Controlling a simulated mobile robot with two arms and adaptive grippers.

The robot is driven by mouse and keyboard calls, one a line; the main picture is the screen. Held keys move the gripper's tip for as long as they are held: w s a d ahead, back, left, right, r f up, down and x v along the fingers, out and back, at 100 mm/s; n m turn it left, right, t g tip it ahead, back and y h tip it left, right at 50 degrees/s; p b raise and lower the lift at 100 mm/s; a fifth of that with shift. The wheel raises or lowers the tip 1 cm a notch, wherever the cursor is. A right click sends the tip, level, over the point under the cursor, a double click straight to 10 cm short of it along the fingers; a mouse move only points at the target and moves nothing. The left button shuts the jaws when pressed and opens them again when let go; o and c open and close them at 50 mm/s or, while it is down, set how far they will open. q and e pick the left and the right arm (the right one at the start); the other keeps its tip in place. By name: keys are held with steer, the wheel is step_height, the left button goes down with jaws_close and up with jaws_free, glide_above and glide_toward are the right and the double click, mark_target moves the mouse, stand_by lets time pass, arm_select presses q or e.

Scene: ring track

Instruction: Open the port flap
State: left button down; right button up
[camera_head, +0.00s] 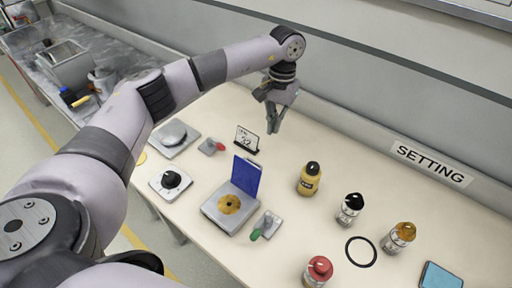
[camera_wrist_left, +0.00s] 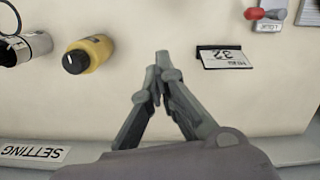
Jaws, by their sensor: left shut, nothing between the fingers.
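The blue port flap (camera_head: 246,176) stands upright, raised along the back edge of its grey base (camera_head: 217,221) in the head view. A round gold port (camera_head: 229,204) lies uncovered on the base in front of it. My left gripper (camera_head: 274,129) is above the back of the table, behind the flap and apart from it. Its fingers are shut together and empty, as the left wrist view also shows (camera_wrist_left: 163,62). The flap does not show in the left wrist view. My right gripper is in neither view.
A number card (camera_head: 246,139) stands between gripper and flap. A green-handled switch (camera_head: 266,226) sits right of the base, a red-handled switch (camera_head: 212,146) and black knob (camera_head: 171,180) to its left. A yellow bottle (camera_head: 309,179) and several other bottles stand right. A wall runs behind.

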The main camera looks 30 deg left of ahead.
mark_target(249, 174)
arm_select(q)
steer(key=s+f+m+p, duration=0.2)
steer(key=s+f+p, duration=0.3)
steer(key=f+p, duration=0.1)
steer(key=shift+a+f, duration=0.25)
steer(key=shift+f, duration=0.65)
steer(key=shift+d, duration=0.1)
